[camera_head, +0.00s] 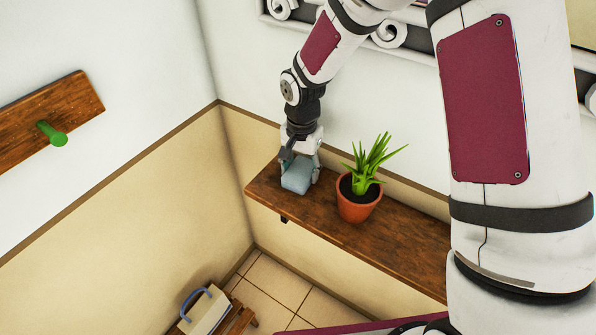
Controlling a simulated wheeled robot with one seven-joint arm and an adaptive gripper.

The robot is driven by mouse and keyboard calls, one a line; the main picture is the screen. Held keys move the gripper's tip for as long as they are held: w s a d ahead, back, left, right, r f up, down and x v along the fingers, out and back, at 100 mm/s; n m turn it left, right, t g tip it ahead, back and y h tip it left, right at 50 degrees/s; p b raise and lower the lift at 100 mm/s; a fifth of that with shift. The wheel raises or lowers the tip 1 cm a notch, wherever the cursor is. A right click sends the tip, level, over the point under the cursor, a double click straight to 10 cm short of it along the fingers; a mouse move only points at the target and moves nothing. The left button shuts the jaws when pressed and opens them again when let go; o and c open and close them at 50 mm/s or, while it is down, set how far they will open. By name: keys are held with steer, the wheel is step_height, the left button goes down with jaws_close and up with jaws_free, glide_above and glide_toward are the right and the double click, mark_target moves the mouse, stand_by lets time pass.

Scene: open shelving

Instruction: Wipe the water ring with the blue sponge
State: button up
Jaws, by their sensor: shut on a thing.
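My gripper (300,160) points down over the left end of the wooden shelf (400,249). It is shut on the pale blue sponge (297,178). The sponge is low at the shelf top; I cannot tell whether it touches the wood. No water ring can be made out on the visible part of the shelf. The area under and behind the sponge is hidden by it and by my gripper.
A potted plant (358,205) in a terracotta pot stands on the shelf just right of my gripper. A wooden rail with a green peg (52,134) is on the left wall. A box with a blue handle (207,309) sits low down. The shelf's right part is clear.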

mark_target(293, 180)
steer(key=shift+w+d, duration=0.15)
steer(key=shift+d, duration=0.05)
steer(key=shift+w+d+b, duration=0.45)
steer(key=shift+w+d, duration=0.3)
steer(key=shift+w, duration=0.25)
steer(key=shift+w+d+r, duration=0.3)
steer(key=shift+w+d, duration=0.1)
steer(key=shift+s+a+f+p, duration=0.15)
steer(key=shift+s+a+p, duration=0.3)
steer(key=shift+s+a, duration=0.5)
steer(key=shift+s+a+f+p, duration=0.1)
steer(key=shift+s+a+p, duration=0.3)
steer(key=shift+s+a, duration=0.5)
steer(key=shift+s+a+f+p, duration=0.15)
steer(key=shift+s+a+p, duration=0.4)
steer(key=shift+s, duration=0.7)
steer(key=shift+s+a+r+p, duration=0.1)
steer(key=shift+s+a+p, duration=0.25)
steer(key=shift+s+a, duration=0.35)
steer(key=shift+s+a+p, duration=0.3)
steer(key=shift+s+a, duration=0.15)
steer(key=shift+s, duration=0.3)
steer(key=shift+w+a+b, duration=0.7)
steer(key=shift+w+a, duration=0.4)
steer(key=shift+a, duration=0.1)
steer(key=shift+w+d+b, duration=0.55)
steer(key=shift+w+d, duration=0.65)
steer(key=shift+w, duration=0.3)
